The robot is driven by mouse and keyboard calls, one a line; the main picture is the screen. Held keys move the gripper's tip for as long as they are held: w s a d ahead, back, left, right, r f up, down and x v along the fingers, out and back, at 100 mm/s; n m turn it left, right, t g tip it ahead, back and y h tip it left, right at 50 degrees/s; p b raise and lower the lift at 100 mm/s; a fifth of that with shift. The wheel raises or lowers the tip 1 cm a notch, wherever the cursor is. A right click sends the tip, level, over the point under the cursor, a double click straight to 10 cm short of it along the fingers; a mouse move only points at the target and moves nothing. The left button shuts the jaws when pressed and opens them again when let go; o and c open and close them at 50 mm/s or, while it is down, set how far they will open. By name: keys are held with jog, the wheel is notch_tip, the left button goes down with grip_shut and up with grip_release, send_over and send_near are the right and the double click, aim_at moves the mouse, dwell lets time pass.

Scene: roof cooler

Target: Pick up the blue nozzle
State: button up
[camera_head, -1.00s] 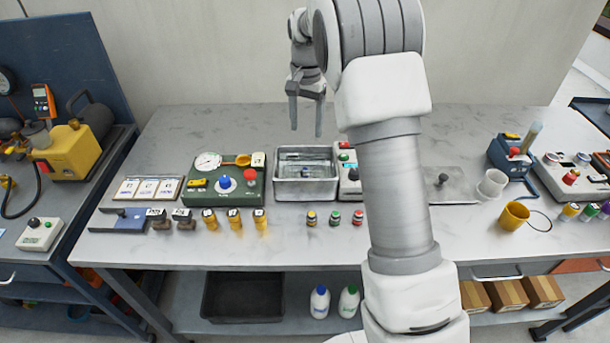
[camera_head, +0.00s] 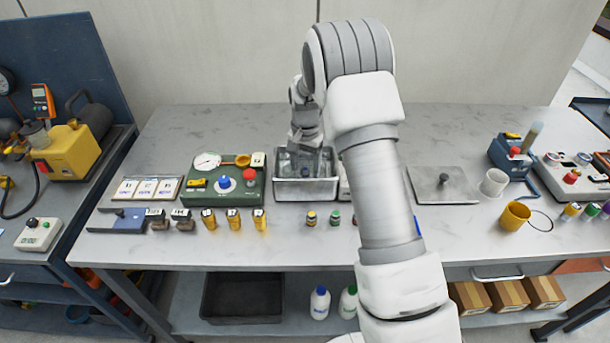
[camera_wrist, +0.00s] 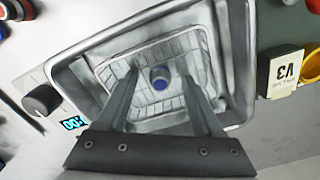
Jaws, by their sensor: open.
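A small grey round piece with a blue top, which looks like the blue nozzle (camera_wrist: 160,79), stands on the wire grid inside the metal basin (camera_wrist: 228,50). The basin also shows in the head view (camera_head: 306,191), where the gripper and wall hide the nozzle. My gripper (camera_wrist: 160,82) is open and points down into the basin from above. In the wrist view its two fingers lie to the left and right of the nozzle, with a gap on both sides. In the head view my gripper (camera_head: 305,158) is over the basin; I cannot tell the exact fingertip height.
A green panel (camera_head: 197,189) with a gauge and blue knob stands close left of the basin. A control box (camera_head: 344,186) stands close right, partly behind my arm. Several small capped bottles (camera_head: 311,218) stand in front. The bench behind the basin is clear.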

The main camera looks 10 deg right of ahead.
jog(key=shift+f, duration=0.2)
grip_shut()
jog(key=shift+r, duration=0.2)
